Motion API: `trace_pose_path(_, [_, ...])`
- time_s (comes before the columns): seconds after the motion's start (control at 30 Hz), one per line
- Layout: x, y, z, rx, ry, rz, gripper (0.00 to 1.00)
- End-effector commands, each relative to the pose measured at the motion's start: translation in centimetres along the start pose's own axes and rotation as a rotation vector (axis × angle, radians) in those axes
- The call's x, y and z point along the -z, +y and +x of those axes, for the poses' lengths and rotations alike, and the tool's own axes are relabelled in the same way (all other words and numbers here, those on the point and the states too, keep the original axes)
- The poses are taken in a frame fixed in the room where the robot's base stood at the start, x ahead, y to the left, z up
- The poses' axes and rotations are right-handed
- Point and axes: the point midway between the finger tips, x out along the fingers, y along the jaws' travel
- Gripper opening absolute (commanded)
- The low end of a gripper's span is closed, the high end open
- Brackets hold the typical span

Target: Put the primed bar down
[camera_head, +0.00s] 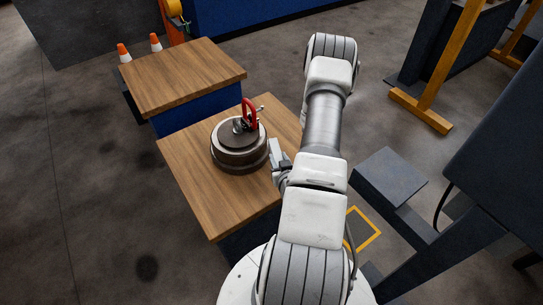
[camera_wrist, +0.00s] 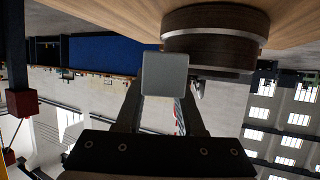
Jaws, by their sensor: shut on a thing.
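My gripper (camera_head: 284,166) is at the right edge of the nearer wooden table, just right of the round stack. It is shut on the primed bar (camera_wrist: 165,73), whose light grey square end faces the wrist camera between the two fingers. In the head view, a short grey piece of the bar (camera_head: 276,151) shows beside the stack; my arm hides the rest. I cannot tell whether the bar touches the table or the stack.
The round brown and metal stack (camera_head: 238,157) stands on the nearer table (camera_head: 195,190), with a red clamp (camera_head: 249,113) on top. Bare wood lies left and front of it. A second wooden table (camera_head: 180,75) stands behind. A dark machine (camera_head: 500,160) is at right.

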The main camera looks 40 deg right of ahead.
Motion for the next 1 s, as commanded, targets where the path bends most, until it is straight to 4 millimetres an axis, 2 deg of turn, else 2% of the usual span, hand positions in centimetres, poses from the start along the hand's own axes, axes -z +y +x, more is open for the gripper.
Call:
trace_pose_path(0.03, [-0.4,0.7,1.5,-0.003,0.007,-0.001,0.00])
trace_pose_path(0.2, [-1.3,2.4,5.5,-0.001,0.006,-0.001,0.00])
trace_pose_path(0.4, [-1.8,3.7,8.3,0.000,0.003,0.000,0.00])
trace_pose_path(0.57, [-2.3,3.9,8.9,0.001,0.001,0.000,0.00])
trace_pose_path(0.8, [-5.4,3.8,10.1,0.002,0.001,0.001,0.00])
trace_pose_path(1.0, [-5.4,3.8,10.2,0.001,0.003,0.000,0.00])
